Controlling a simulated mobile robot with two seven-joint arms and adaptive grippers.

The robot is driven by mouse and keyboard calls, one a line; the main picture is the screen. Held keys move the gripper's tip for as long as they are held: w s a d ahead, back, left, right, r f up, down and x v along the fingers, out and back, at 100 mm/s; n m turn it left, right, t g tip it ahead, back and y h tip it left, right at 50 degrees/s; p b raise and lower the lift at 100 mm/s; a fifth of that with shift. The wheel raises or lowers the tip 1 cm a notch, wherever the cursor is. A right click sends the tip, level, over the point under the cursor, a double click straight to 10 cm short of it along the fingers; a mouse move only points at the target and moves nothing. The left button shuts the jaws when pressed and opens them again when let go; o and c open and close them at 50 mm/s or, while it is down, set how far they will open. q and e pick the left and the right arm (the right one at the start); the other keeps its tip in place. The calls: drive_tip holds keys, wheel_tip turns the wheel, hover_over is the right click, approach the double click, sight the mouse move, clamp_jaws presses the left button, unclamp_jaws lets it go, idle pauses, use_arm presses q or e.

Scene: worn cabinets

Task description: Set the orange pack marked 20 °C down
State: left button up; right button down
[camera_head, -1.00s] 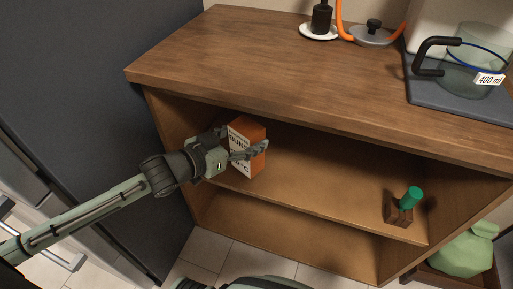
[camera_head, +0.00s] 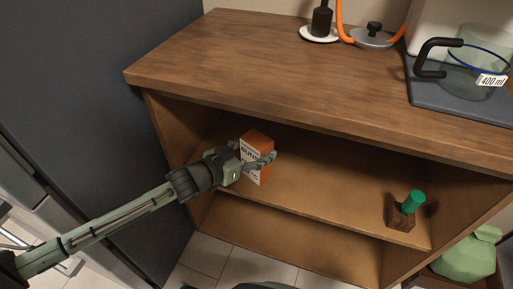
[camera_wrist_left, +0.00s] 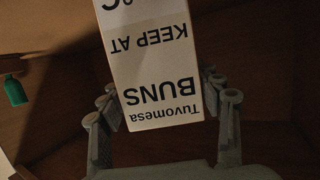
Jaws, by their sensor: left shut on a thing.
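The orange pack (camera_head: 258,142) has a white label with the word BUNS and stands upright at the middle shelf (camera_head: 325,195) of the wooden cabinet, toward its left side. My left gripper (camera_head: 256,163) is shut on the pack, with a finger across its side. In the left wrist view the pack (camera_wrist_left: 150,60) shows upside down between the two fingers, its label reading "Tuvomesa BUNS KEEP AT". The temperature number is cut off there. I cannot tell whether the pack's base touches the shelf. My right gripper is not in view.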

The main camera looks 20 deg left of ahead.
use_arm(q)
drive_tip(key=o, duration=1.5)
drive_tip(key=shift+o, duration=0.3)
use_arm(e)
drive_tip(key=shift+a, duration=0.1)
use_arm(q)
drive_tip(key=v, duration=1.1)
drive_tip(key=s+a+f+n+g+y, duration=0.2)
drive_tip(key=a+f+y, duration=0.25)
drive_tip(key=f, duration=0.35)
drive_tip(key=s+a+f+n+g+y, duration=0.1)
drive_tip(key=s+f+g+y, duration=0.2)
drive_tip(key=s+f+g, duration=0.5)
drive_tip(key=s+f, duration=0.5)
drive_tip(key=s, duration=0.1)
drive_tip(key=shift+p, duration=0.4)
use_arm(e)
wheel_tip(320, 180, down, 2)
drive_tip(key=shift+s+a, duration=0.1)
use_arm(q)
drive_tip(key=shift+a+f, duration=0.1)
drive_tip(key=shift+a, duration=0.05)
